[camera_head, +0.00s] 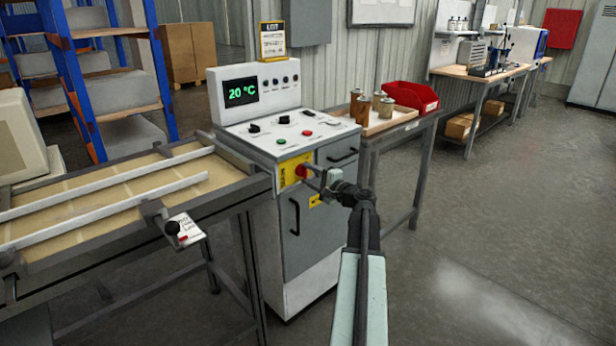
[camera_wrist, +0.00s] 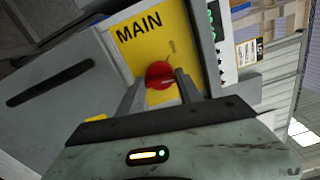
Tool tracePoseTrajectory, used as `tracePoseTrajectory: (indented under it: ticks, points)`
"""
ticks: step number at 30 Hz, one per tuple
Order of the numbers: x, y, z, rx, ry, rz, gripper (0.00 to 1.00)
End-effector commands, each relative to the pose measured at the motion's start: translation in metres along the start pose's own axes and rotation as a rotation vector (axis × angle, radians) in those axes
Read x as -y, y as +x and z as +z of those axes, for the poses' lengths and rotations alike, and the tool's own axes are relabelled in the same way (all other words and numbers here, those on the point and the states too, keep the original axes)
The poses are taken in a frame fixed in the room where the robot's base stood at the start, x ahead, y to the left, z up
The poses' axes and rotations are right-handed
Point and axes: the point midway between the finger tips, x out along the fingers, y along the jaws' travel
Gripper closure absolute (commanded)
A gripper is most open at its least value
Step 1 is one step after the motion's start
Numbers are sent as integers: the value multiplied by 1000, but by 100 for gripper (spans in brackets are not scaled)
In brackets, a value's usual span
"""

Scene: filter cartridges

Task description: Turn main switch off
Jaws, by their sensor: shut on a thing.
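The main switch is a red knob (camera_wrist: 160,74) on a yellow plate (camera_wrist: 182,36) marked MAIN in the wrist view. In the head view the red knob (camera_head: 301,171) sits on the yellow plate (camera_head: 288,172) on the front of the white control cabinet (camera_head: 262,220). My gripper (camera_wrist: 154,84) is shut on the red knob, with one finger on each side of it. In the head view my gripper (camera_head: 312,175) reaches the knob from the right. The fingers hide part of the knob, and its exact turn position is hard to tell.
A display reading 20 °C (camera_head: 241,92) tops the cabinet. A conveyor bench (camera_head: 110,195) stands left. A side table (camera_head: 400,125) with several cartridges and a red bin (camera_head: 410,96) stands right. Black handles (camera_head: 294,216) stick out below the knob. The floor at right is clear.

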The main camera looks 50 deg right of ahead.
Motion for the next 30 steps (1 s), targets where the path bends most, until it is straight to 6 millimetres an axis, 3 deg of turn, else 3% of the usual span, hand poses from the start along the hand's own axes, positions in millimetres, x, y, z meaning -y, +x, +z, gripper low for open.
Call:
tracePoseTrajectory:
  ticks: [18, 30]
  points:
    - [4, 4, -2, -7, -573, -7, 98]
    - [4, 4, -2, -8, -847, -6, 98]
